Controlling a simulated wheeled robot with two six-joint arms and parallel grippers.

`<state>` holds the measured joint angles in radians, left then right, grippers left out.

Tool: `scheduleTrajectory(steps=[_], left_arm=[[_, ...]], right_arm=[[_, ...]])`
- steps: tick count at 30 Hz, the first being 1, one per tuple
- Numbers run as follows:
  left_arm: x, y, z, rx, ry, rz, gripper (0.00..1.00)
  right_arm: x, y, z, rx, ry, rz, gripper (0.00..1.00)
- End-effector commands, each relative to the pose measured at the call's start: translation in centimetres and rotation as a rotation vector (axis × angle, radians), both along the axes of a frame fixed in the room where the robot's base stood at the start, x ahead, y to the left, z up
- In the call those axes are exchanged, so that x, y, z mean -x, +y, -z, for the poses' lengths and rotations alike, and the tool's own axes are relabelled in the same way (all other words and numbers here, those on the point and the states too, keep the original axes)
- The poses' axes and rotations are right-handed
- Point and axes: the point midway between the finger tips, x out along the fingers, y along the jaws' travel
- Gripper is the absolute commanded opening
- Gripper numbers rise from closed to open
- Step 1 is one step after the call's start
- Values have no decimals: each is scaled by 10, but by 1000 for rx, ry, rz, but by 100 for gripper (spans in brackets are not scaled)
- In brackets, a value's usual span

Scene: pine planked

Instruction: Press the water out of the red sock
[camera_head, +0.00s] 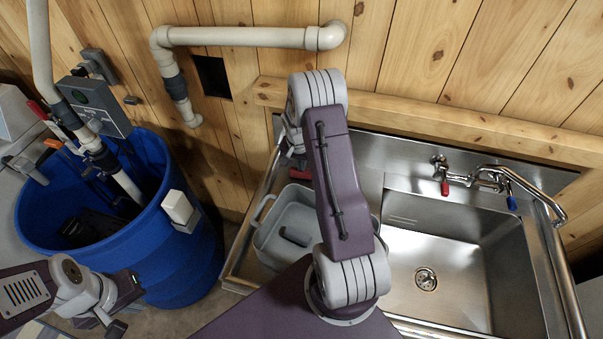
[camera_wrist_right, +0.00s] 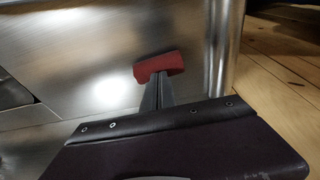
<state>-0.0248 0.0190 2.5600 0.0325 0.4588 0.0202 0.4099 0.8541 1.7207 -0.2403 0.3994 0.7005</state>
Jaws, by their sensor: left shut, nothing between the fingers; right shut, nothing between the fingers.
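The red sock (camera_wrist_right: 158,66) lies on a shiny metal surface in the right wrist view, flat and roughly oblong. My right gripper (camera_wrist_right: 157,84) is shut and empty, its fingertips at the near edge of the sock; whether they touch or press it I cannot tell. In the head view only a bit of red (camera_head: 300,170) shows beside my right arm, which hides most of that spot. My left gripper (camera_head: 124,308) is shut and empty at the lower left, well away from the sock. No water is visible on the metal.
A grey plastic tub (camera_head: 262,238) stands on the left of the steel sink unit, partly behind my arm. The sink basin (camera_head: 455,285) is empty. A tap (camera_head: 470,180) is at its back. A blue barrel (camera_head: 180,262) with pipes stands left of the unit. A wooden ledge runs behind.

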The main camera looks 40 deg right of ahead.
Motion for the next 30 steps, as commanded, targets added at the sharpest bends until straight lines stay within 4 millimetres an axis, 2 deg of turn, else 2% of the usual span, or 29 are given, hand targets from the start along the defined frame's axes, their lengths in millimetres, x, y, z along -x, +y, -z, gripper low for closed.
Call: scheduleTrajectory(steps=[23, 30], left_arm=[[0, 0, 4, 0, 0, 0, 0], [0, 0, -9, 0, 0, 0, 0]], right_arm=[[2, 1, 2, -2, 6, 0, 0], [1, 0, -15, -1, 4, -1, 0]])
